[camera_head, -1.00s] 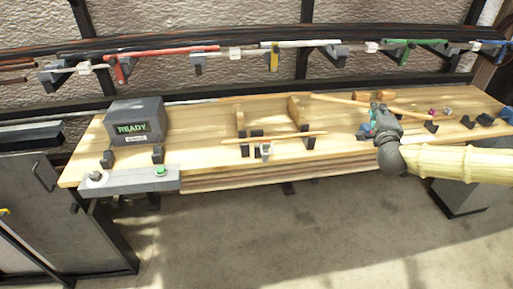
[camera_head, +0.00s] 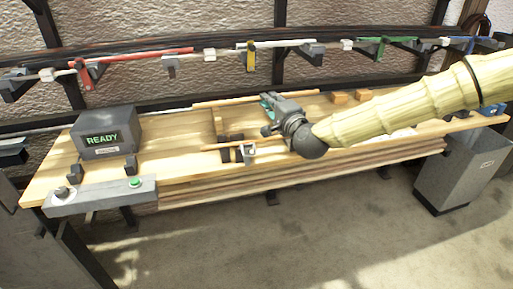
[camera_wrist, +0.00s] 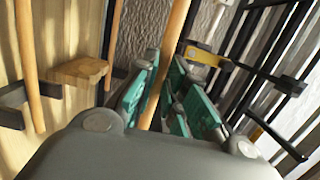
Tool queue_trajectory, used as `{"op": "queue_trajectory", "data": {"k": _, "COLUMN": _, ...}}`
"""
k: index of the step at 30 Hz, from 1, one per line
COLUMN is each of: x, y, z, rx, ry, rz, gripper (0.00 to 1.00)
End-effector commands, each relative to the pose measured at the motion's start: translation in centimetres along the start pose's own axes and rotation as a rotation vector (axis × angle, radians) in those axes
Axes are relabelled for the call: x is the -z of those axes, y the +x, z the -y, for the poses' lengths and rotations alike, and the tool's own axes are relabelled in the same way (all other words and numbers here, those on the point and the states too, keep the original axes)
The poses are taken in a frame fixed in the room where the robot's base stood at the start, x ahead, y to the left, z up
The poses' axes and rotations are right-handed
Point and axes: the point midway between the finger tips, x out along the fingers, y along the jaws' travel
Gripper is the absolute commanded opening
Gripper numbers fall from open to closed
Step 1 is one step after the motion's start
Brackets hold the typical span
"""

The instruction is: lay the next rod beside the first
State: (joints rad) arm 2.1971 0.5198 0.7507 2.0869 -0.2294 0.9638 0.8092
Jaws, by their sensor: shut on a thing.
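My gripper (camera_head: 268,103) is shut on a wooden rod (camera_head: 215,101), which runs out to both sides of it above the rear of the bench. In the wrist view the held rod (camera_wrist: 178,30) passes between the teal finger pads. The first rod (camera_head: 212,147) lies nearer the front edge on dark supports (camera_head: 230,150). It also shows in the wrist view (camera_wrist: 27,60), at the left and apart from the held rod. My gripper and arm hide part of the bench and perhaps the first rod's right end.
A grey box (camera_head: 108,130) reading READY stands at the left of the bench (camera_head: 175,180), behind a grey panel (camera_head: 100,194) with a green button. A wooden block (camera_wrist: 80,71) stands between the rods in the wrist view. Clamps and coloured bars (camera_head: 250,56) line the wall rack.

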Motion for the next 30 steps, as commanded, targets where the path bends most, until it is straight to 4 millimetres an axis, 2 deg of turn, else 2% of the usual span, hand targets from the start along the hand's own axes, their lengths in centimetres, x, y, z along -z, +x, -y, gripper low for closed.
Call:
{"op": "queue_trajectory", "data": {"k": 9, "x": -0.1, "y": 0.0, "z": -6.2, "rx": -0.005, "ry": 0.001, "rz": 0.001, "gripper": 0.0}}
{"op": "queue_trajectory", "data": {"k": 18, "x": -0.1, "y": 0.0, "z": -11.3, "rx": -0.004, "ry": 0.002, "rz": 0.0, "gripper": 0.0}}
{"op": "queue_trajectory", "data": {"k": 30, "x": -0.1, "y": 0.0, "z": -13.9, "rx": -0.002, "ry": 0.001, "rz": 0.001, "gripper": 0.0}}
